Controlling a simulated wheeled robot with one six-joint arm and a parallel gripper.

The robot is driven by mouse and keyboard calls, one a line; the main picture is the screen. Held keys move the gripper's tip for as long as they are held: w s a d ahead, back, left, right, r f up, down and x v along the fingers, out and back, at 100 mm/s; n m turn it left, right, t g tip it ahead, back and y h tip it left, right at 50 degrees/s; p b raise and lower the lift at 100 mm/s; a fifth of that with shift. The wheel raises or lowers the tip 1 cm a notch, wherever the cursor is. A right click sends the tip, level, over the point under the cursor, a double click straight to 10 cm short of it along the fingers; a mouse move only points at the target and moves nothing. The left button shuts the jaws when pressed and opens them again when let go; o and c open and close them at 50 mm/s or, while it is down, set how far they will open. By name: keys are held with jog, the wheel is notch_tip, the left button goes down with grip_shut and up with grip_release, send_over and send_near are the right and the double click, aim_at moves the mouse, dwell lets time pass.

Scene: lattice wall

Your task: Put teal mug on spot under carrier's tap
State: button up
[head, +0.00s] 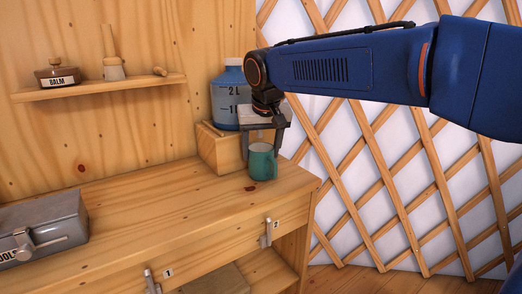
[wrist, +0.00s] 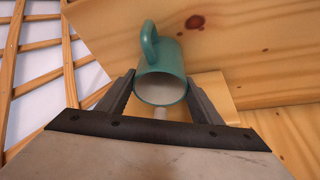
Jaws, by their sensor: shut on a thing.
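The teal mug (head: 263,162) is upright at the right end of the wooden bench, in front of the block under the carrier. My gripper (head: 262,138) reaches down from above and is shut on the mug. In the wrist view the mug (wrist: 160,62) sits between the two fingers, its pale inside facing the camera and its handle pointing to the top. The blue carrier (head: 229,98) stands on a wooden block (head: 221,150). The spot is not visible. I cannot tell whether the mug touches the bench.
A grey toolbox (head: 42,228) lies at the bench's left end. The bench top (head: 150,205) between toolbox and mug is clear. A lattice wall (head: 385,170) stands to the right.

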jog(key=o, duration=1.3)
jog(key=shift+f, duration=0.1)
jog(key=shift+c, duration=0.2)
jog(key=v, duration=1.2)
jog(key=shift+d, duration=0.15)
